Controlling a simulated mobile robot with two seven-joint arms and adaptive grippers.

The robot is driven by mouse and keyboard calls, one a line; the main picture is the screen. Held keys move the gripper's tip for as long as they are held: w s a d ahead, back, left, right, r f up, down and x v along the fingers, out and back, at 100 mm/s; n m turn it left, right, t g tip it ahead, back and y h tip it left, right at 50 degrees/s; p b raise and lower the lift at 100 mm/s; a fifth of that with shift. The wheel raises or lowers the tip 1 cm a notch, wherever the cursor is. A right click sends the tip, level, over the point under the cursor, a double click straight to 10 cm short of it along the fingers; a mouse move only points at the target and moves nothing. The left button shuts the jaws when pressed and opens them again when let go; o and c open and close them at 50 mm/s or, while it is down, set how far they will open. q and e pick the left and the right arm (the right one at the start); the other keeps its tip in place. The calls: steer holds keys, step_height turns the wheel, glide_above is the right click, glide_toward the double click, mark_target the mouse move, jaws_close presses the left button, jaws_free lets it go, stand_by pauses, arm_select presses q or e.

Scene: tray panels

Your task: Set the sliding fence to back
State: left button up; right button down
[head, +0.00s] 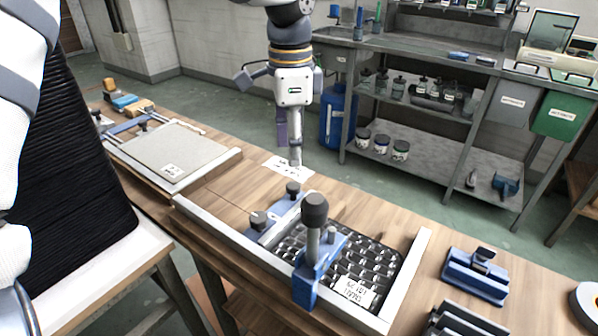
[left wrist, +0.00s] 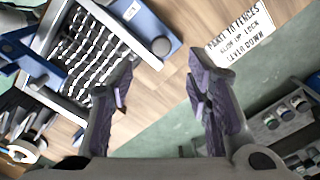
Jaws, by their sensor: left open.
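A framed tray (head: 408,270) stands on the wooden bench and holds rows of dark, shiny blocks. A blue fence bar (head: 275,217) with two black knobs lies across its left part; it also shows in the left wrist view (left wrist: 148,22). A blue clamp (head: 308,278) with an upright post and large black knob (head: 315,210) sits at the tray's near side. My left gripper (head: 290,160) hangs above the bench behind the tray, apart from the fence. Its fingers (left wrist: 160,75) are open and empty in the left wrist view. My right gripper does not show.
A printed paper (head: 290,168) lies on the bench under my left gripper. A second panel with a grey board (head: 178,150) is at the left. Blue-black fixtures (head: 476,272) stand at the right. A metal shelf unit (head: 430,130) stands behind.

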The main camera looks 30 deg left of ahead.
mark_target(293, 185)
arm_select(q)
step_height(293, 185, down, 9)
steer(key=shift+w+r, duration=0.1)
steer(key=shift+w, duration=0.05)
jaws_close()
